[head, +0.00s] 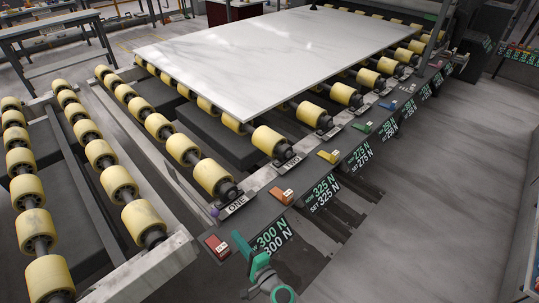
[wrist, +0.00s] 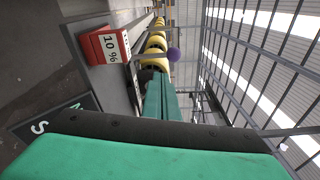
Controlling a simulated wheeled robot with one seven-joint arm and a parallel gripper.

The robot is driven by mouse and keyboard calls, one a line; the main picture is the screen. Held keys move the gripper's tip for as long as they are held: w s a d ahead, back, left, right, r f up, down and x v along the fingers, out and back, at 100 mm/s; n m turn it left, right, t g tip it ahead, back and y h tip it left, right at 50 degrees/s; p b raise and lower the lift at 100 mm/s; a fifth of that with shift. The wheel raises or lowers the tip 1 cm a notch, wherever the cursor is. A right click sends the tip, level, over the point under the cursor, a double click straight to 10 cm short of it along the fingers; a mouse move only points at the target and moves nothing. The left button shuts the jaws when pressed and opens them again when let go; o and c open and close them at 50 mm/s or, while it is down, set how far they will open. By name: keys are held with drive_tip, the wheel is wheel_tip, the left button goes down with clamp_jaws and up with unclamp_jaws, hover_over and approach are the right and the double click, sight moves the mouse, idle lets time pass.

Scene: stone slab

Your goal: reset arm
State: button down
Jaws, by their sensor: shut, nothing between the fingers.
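My gripper (head: 238,238) has green fingers and shows at the bottom of the head view, in front of the roller line's near edge. Its fingers also show in the wrist view (wrist: 160,85), together and with nothing between them. The gripper is just right of a red block (head: 217,247) on the edge rail. In the wrist view the red block (wrist: 104,45) has a "10 %" label and stands left of the fingers, apart from them. A small purple ball (head: 214,212) is on the rail near the "ONE" label, and it also shows beyond the fingertips (wrist: 173,54).
A white stone slab (head: 270,55) lies on yellow rollers (head: 212,177). Orange (head: 281,195), yellow (head: 328,156) and other coloured blocks line the rail beside force displays (head: 272,237). Another roller line (head: 100,154) stands at left. Open grey floor (head: 440,190) is at right.

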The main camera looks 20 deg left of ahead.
drive_tip(key=s+d+f+n+t+h, duration=0.1)
drive_tip(key=s+d+f+h, duration=0.35)
drive_tip(key=s+d, duration=0.35)
drive_tip(key=s+d+f+n+t+h, duration=0.1)
drive_tip(key=s+d+f+h, duration=0.3)
drive_tip(key=s+d, duration=0.45)
drive_tip(key=s+d+r+n+t+h, duration=0.1)
drive_tip(key=s+d+r+n, duration=0.3)
drive_tip(key=s+r, duration=0.4)
drive_tip(key=s+d+r+n+t+h, duration=0.2)
drive_tip(key=s+r, duration=0.5)
drive_tip(key=r, duration=0.4)
drive_tip(key=d+n+h, duration=0.1)
drive_tip(key=d+h, duration=0.1)
drive_tip(key=shift+s+d+n+h, duration=0.35)
drive_tip(key=shift+d+n, duration=0.05)
drive_tip(key=shift+r, duration=0.1)
